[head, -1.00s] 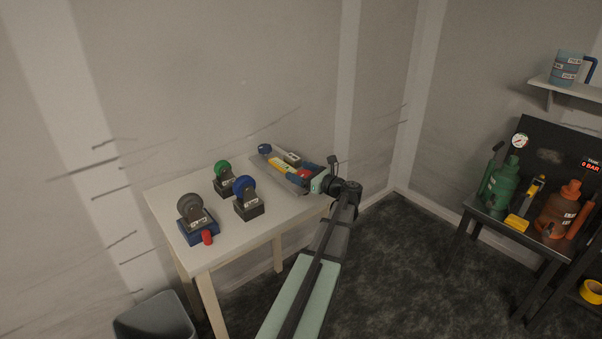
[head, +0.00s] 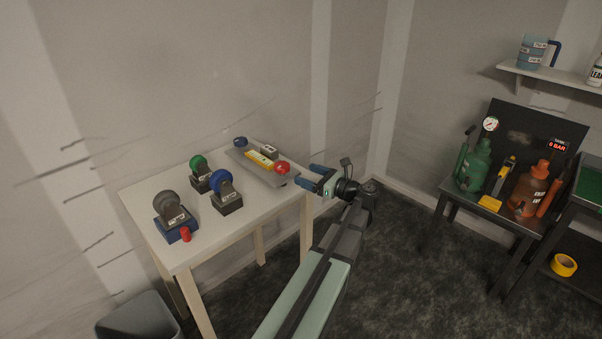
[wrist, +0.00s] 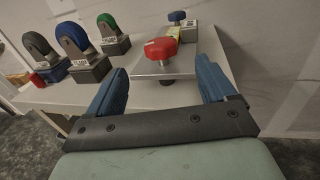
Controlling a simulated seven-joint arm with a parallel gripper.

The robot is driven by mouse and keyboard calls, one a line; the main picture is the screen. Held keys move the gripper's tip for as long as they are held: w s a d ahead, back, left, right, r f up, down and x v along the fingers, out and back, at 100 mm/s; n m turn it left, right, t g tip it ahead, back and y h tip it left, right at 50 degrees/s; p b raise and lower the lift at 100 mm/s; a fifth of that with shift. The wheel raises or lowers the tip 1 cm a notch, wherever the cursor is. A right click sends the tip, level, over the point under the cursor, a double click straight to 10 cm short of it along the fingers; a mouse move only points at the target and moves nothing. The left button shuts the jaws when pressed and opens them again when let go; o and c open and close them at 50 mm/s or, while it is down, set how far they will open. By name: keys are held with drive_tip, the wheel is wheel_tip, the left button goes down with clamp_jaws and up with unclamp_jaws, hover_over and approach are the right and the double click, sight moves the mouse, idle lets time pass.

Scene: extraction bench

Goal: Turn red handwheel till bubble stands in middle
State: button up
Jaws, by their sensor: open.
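The red handwheel (head: 282,167) sits on the near right end of a grey tilted plate (head: 249,164) on the white table. It also shows in the wrist view (wrist: 161,49), beyond and between my fingers. A yellow level (head: 259,159) lies on the plate; its bubble is too small to make out. A blue knob (head: 240,142) is at the plate's far end. My gripper (head: 302,174) is open and empty just right of the red handwheel, apart from it, with its blue fingers pointing toward it.
Castor wheels in grey (head: 167,202), blue (head: 221,184) and green (head: 198,162) stand on mounts at the table's left. A small red cylinder (head: 185,234) stands near the front edge. A dark bench with green (head: 475,165) and orange bottles is at right.

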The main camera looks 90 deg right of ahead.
sight(282, 164)
drive_tip(key=shift+s+a, duration=0.2)
drive_tip(key=shift+s, duration=0.1)
drive_tip(key=x, duration=1.2)
drive_tip(key=shift+w, duration=0.1)
idle(0.3)
drive_tip(key=c, duration=1)
drive_tip(key=shift+o, duration=0.2)
drive_tip(key=shift+d+n+t+y, duration=0.2)
drive_tip(key=shift+n+t+y, duration=0.6)
drive_tip(key=shift+y, duration=0.4)
drive_tip(key=shift+a+n+t+y, duration=0.15)
drive_tip(key=shift+n+t+y, duration=0.45)
drive_tip(key=shift+n+y, duration=1.2)
drive_tip(key=shift+y, duration=0.5)
